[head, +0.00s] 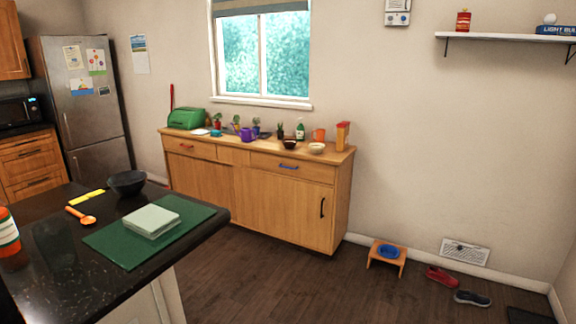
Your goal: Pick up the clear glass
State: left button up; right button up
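A faint see-through shape that looks like a clear glass (54,243) stands on the dark countertop (75,288) at the lower left of the head view. It is beside the orange and white container (8,238) and left of the green mat. Its outline is hard to make out against the dark speckled surface. Neither of my grippers shows in this view.
On the same counter are a green mat (105,242) with a pale square stack (151,220), an orange spoon (80,215), a yellow strip (87,197) and a black bowl (127,183). A wooden sideboard (290,205) stands behind. The dark floor (255,275) between is clear.

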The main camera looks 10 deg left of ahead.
aim_at(53, 238)
jog(key=u, duration=1.55)
